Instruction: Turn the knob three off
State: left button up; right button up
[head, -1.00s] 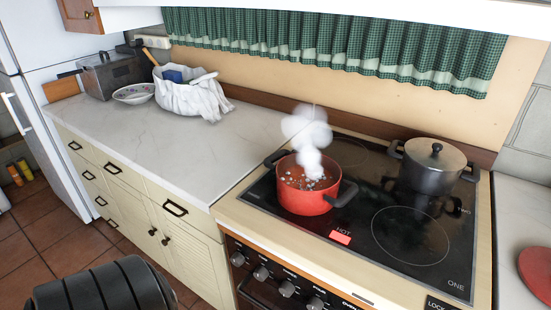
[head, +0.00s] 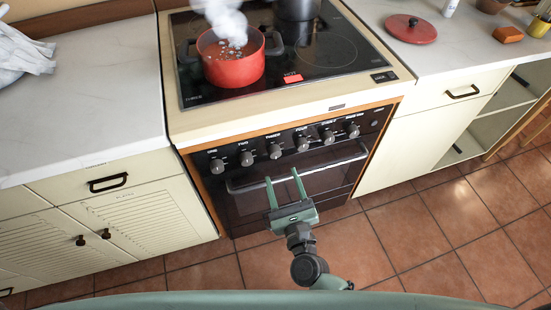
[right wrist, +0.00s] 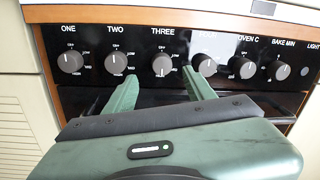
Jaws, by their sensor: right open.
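Knob three (head: 274,151) is a grey round knob on the black oven front, third from the left. In the right wrist view, knob three (right wrist: 162,65) sits below the word THREE; its pale mark seems to point down, while the marks on knobs one (right wrist: 70,62) and two (right wrist: 116,63) point up. My right gripper (head: 284,176) is open and empty, in front of the oven and a little below the knob. In the right wrist view its fingertips (right wrist: 161,76) lie to either side of knob three, apparently short of it. My left gripper is not in view.
A steaming red pot (head: 232,68) stands on the hob near the label THREE, with a dark pot (head: 297,8) behind. The oven handle bar (head: 330,166) runs below the knobs, near my fingers. A red lid (head: 411,29) lies on the right counter. The tiled floor is clear.

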aim_at(276, 155)
jog(key=x, duration=0.6)
jog(key=shift+w+d+p, duration=0.1)
jog(key=shift+w+p, duration=0.2)
jog(key=shift+p, duration=0.05)
jog(key=shift+w, duration=0.45)
grip_shut()
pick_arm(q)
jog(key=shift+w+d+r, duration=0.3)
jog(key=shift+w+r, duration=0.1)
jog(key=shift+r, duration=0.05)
